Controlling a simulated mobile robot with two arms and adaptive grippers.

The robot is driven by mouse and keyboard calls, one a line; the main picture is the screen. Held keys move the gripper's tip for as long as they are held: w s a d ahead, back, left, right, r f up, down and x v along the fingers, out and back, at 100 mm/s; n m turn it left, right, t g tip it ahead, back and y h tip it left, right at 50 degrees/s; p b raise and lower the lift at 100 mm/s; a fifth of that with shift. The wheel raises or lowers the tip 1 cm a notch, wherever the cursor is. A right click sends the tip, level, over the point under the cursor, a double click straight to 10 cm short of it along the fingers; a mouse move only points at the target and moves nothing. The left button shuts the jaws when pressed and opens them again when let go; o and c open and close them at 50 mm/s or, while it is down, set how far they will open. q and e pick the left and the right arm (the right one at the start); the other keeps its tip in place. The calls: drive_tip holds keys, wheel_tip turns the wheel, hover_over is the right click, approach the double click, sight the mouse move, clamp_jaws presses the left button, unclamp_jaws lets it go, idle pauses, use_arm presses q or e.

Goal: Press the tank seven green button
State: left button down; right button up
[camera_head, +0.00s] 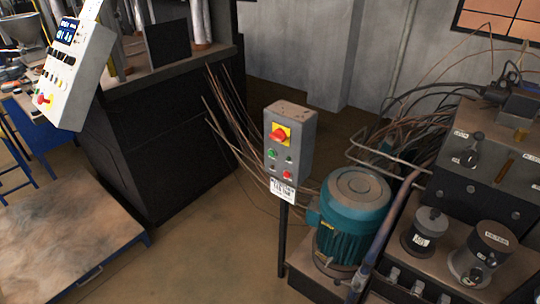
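A grey control box (290,140) stands on a dark post in the middle of the view. It has a red rotary switch on a yellow plate (279,133) at the top. Below the switch, a green button (272,153) sits at the left and a red button (287,176) at the lower right, among other small controls. A white label (283,189) hangs under the box; its text is too small to read, so I cannot tell whether this is tank seven. Neither of my grippers shows.
A teal motor (351,213) and hydraulic unit with labelled cylinders (481,253) stand right of the box. A white control panel (75,60) hangs upper left. A black machine base (160,140) is behind. Open floor (205,265) lies between the metal-topped table (60,235) and the post.

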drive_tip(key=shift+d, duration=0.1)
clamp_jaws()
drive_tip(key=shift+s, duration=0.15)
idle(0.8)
